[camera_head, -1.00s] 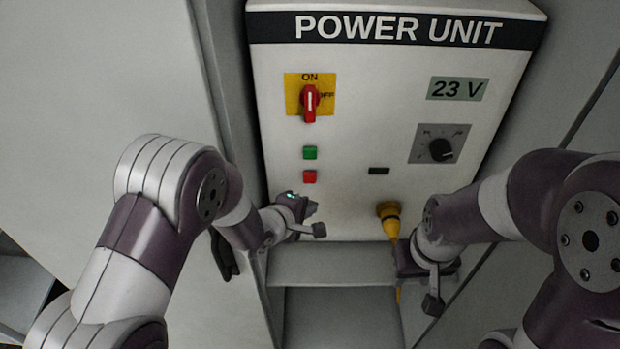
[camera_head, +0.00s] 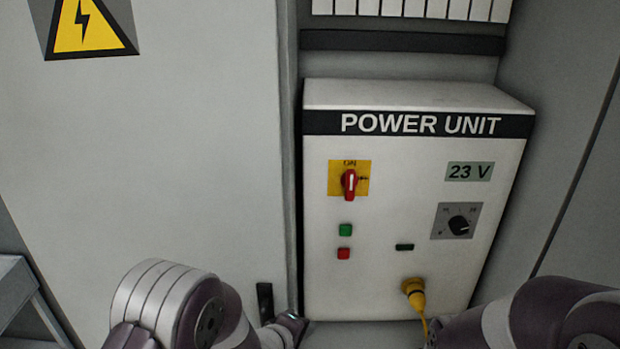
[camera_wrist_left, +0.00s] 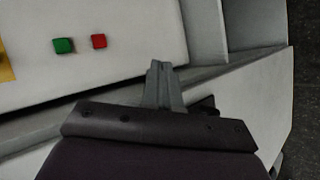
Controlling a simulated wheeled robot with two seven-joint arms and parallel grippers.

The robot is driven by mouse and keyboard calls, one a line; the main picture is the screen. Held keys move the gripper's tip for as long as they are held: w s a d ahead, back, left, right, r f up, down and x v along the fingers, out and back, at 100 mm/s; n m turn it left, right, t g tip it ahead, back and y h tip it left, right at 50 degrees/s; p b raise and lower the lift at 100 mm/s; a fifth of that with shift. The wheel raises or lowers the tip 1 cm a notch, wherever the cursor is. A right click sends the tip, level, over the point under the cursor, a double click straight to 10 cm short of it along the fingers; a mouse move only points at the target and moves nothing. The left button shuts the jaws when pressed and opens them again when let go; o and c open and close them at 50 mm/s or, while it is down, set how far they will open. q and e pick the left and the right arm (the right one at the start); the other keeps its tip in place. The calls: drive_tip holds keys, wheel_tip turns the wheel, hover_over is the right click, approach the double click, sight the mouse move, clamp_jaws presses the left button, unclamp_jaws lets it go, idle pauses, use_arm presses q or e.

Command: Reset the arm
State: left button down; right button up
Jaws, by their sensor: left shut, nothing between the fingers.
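My left arm comes in at the lower left of the head view. Its gripper (camera_head: 292,322) shows only in part, by the lower left corner of the power unit. In the left wrist view the left gripper's fingers (camera_wrist_left: 160,85) are together with nothing between them. My right arm is at the lower right of the head view; its gripper is hidden or out of frame. The white power unit (camera_head: 400,215) has a red rotary switch (camera_head: 349,184) pointing up at ON, a green button (camera_head: 345,230), a red button (camera_head: 344,254) and a display (camera_head: 469,171) reading 23 V.
A black dial (camera_head: 459,225) is on the unit's right side. A yellow plug (camera_head: 413,291) with a cable is at its bottom edge. A grey cabinet door (camera_head: 190,150) with a warning sign (camera_head: 84,27) stands at the left. The space before the unit's face is clear.

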use_arm(q)
drive_tip(key=s+a+f+m+g+y+b, duration=0.3)
drive_tip(key=s+a+m+g+b, duration=0.1)
drive_tip(key=s+a, duration=0.4)
drive_tip(key=s+a+f+m+g+y+b, duration=0.3)
drive_tip(key=s+a+m+b, duration=0.3)
drive_tip(key=s+a+b, duration=0.2)
drive_tip(key=shift+s+a+f+m+g, duration=0.25)
drive_tip(key=shift+s+m+g, duration=0.15)
drive_tip(key=shift+s, duration=0.4)
use_arm(e)
wheel_tip(320, 180, down, 12)
drive_tip(key=w, duration=0.1)
drive_tip(key=shift+d+f, duration=0.25)
drive_tip(key=shift+d, duration=0.1)
